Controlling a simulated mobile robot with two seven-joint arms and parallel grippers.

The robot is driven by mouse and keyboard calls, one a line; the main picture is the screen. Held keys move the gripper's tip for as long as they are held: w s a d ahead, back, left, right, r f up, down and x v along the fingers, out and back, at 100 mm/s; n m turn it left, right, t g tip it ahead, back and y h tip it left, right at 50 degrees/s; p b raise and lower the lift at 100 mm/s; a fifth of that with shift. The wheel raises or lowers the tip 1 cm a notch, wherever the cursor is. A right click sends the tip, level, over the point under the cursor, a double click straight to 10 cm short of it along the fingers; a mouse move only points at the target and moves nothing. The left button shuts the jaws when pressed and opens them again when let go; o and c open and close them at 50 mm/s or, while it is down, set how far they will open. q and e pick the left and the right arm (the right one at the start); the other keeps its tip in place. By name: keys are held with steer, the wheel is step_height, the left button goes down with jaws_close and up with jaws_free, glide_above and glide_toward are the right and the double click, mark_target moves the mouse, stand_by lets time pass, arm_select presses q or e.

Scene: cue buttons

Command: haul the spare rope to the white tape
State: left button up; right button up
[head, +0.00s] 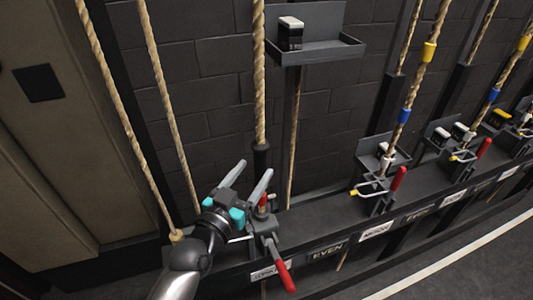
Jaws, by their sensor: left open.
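A thick tan rope (259,75) hangs in front of the dark brick wall and runs down into a black sleeve (261,160) above the rail. My left gripper (255,168) is open, its two grey fingers pointing up near that sleeve; I cannot tell whether the rope lies between them. Below it a red lock handle (285,276) slants down and outward. Other ropes carry yellow tape (428,51) and blue tape (404,115). No label that I can read says spare, and I cannot make out white tape on any rope. My right gripper is not in view.
A dark rail (310,222) with name plates such as EVEN (328,250) runs to the upper right. Further along, red handles (398,178) stand upright. A grey tray (318,50) on the wall holds a black-and-white block (290,34). Two thinner ropes hang at left (166,90).

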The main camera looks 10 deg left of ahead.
mark_target(266, 154)
arm_select(q)
steer(key=w, duration=0.3)
steer(key=w+d, duration=0.1)
steer(key=w, duration=0.3)
steer(key=shift+w+d+b, duration=0.2)
steer(key=shift+b, duration=0.15)
jaws_close()
stand_by(1.1)
